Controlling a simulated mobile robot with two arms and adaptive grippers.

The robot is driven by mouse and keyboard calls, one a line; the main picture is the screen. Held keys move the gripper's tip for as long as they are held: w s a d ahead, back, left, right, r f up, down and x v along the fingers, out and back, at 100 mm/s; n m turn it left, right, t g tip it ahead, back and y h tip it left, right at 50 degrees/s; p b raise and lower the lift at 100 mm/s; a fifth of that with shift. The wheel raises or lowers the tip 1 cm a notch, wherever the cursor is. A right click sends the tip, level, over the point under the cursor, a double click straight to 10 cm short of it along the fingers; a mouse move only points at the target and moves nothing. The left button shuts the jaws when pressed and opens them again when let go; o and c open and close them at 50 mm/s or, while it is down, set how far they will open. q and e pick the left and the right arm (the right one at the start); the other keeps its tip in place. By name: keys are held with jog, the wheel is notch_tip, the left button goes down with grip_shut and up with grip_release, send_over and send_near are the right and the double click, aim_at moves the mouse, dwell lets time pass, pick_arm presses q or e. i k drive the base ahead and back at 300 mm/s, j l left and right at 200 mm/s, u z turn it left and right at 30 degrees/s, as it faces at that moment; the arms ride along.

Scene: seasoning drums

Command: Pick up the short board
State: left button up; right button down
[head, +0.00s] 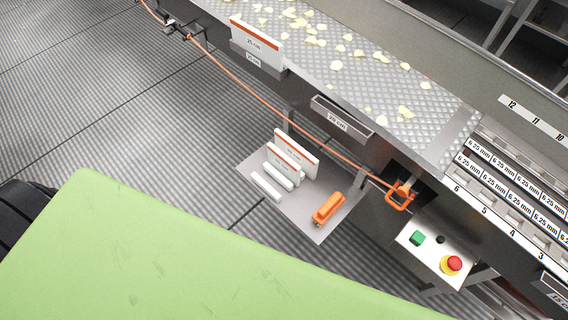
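Two white boards with orange top edges stand upright, side by side, on a small grey metal shelf (304,226) in the head view. The rear board (300,149) is partly hidden by the front board (283,159). Their labels are too small to read, so I cannot tell which is the short one. A third, similar board (256,44) stands upright at the side of the conveyor and seems to be marked 25 cm. Neither of my grippers is in view.
An open, empty metal slot (342,116) is on the conveyor's side. White strips (266,187) and an orange tool (328,208) lie on the shelf. A button panel (436,250) stands to the right.

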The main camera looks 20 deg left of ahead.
aim_at(289, 168)
jog(key=z, duration=1.9)
jog(key=u, duration=2.6)
jog(key=k+l, duration=0.35)
jog(key=l, duration=0.2)
